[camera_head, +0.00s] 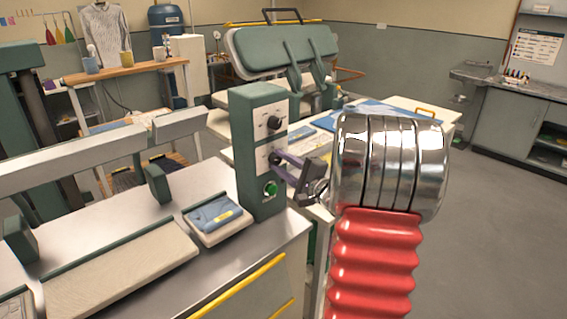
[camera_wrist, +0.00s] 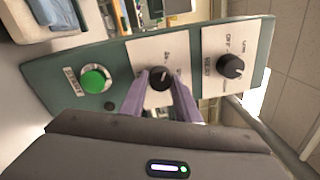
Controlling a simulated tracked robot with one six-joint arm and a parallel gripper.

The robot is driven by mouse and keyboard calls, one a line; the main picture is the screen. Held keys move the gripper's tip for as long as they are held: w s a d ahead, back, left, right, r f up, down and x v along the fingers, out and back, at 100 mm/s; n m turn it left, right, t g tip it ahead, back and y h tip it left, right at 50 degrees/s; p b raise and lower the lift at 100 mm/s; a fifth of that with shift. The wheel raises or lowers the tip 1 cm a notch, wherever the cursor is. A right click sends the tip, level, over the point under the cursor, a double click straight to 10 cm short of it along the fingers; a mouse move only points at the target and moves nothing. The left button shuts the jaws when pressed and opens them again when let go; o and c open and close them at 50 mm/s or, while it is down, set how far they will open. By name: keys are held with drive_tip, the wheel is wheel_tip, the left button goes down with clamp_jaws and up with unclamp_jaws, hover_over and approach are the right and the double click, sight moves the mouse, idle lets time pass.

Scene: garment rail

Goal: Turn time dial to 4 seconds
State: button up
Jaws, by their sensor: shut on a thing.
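The time dial is a small black knob on the lower white plate of a green control box (camera_head: 250,140). In the wrist view the time dial (camera_wrist: 161,77) sits between the two purple fingers of my gripper (camera_wrist: 161,84), which is shut on it. A light pointer mark shows on the knob. Small print stands around it, but I cannot read the setting surely. In the head view my gripper (camera_head: 279,160) reaches the box from the right and its fingers largely cover the knob.
A second black dial (camera_head: 274,122) sits above, and a green button (camera_head: 270,189) below, on the same box face. A tray with blue cloth (camera_head: 217,218) stands left of the box on a metal worktop (camera_head: 225,290). Open floor (camera_head: 500,220) lies to the right.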

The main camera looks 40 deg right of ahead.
drive_tip(key=shift+a+f, duration=0.15)
drive_tip(key=shift+f, duration=0.05)
drive_tip(key=o, duration=1)
drive_tip(key=shift+r, duration=0.1)
drive_tip(key=shift+o, duration=0.2)
drive_tip(key=s, duration=1.4)
drive_tip(key=shift+f, duration=0.4)
drive_tip(key=shift+w, duration=0.1)
